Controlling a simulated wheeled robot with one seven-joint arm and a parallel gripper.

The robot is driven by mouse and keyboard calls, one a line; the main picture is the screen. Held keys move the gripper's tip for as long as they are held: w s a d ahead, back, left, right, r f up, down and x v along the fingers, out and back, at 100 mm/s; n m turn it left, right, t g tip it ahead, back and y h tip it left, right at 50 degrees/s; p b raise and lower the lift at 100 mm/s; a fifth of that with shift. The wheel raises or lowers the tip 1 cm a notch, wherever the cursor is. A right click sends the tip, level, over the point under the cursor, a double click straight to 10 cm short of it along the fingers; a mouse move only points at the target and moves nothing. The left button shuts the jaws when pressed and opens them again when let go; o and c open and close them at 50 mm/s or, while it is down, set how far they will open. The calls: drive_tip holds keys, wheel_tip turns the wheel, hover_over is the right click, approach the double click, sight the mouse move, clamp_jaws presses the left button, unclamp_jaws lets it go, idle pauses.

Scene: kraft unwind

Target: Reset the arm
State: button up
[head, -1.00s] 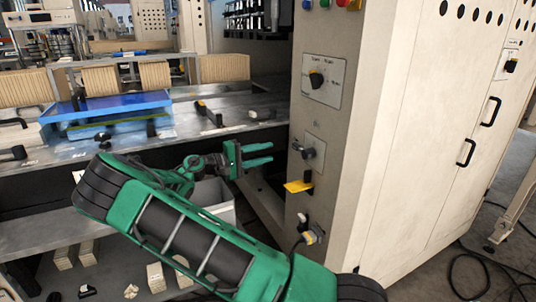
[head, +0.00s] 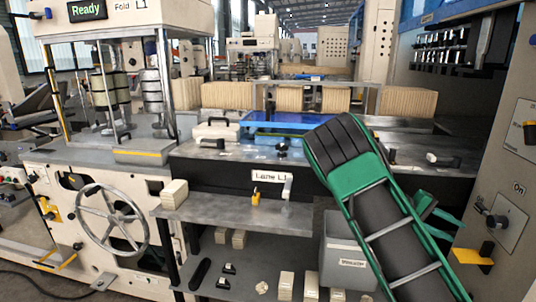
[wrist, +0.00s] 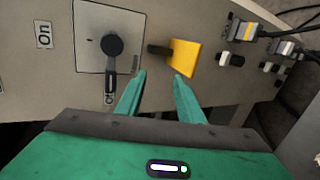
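My gripper (wrist: 160,76) is open in the wrist view, with its two green fingers apart and nothing between them. Its fingers point toward a beige panel with a black rotary handle (wrist: 112,46) on a grey plate and a black lever with a yellow tag (wrist: 185,57). The fingertips appear just short of the yellow tag; I cannot tell whether they touch anything. In the head view my green arm is bent at the right, and it hides most of my gripper (head: 452,222). The rotary handle (head: 490,216) and yellow tag (head: 473,256) also show there.
A lower shelf (head: 250,262) with small blocks and a grey bin (head: 345,262) lie below the bench. A machine with a handwheel (head: 112,218) and a "Ready" display (head: 86,10) stands left. Cable connectors (wrist: 242,32) stick out of the panel.

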drive_tip(key=s+a+f+y, duration=0.1)
drive_tip(key=s+y, duration=0.1)
drive_tip(key=s+a+f+t+y, duration=0.1)
drive_tip(key=a+f+y, duration=0.1)
drive_tip(key=shift+s, duration=0.4)
drive_tip(key=s+a+r+n+t+y, duration=0.1)
drive_tip(key=s+a+r+t+y, duration=0.2)
drive_tip(key=a, duration=0.5)
drive_tip(key=s+a+r+n+t+y, duration=0.1)
drive_tip(key=s+a+r+t+y, duration=0.2)
drive_tip(key=s+a, duration=0.4)
drive_tip(key=s+a+r+t+y, duration=0.1)
drive_tip(key=s+a+r+y, duration=0.25)
drive_tip(key=a, duration=0.55)
drive_tip(key=s+d+m+g, duration=0.2)
drive_tip(key=s+d, duration=0.3)
drive_tip(key=s, duration=0.3)
drive_tip(key=s+d+f+m+g, duration=0.1)
drive_tip(key=s+d+m+g, duration=0.1)
drive_tip(key=s+d+m, duration=0.2)
drive_tip(key=s+d, duration=0.2)
drive_tip(key=s, duration=0.2)
drive_tip(key=shift+s+g, duration=0.3)
drive_tip(key=shift+g, duration=0.1)
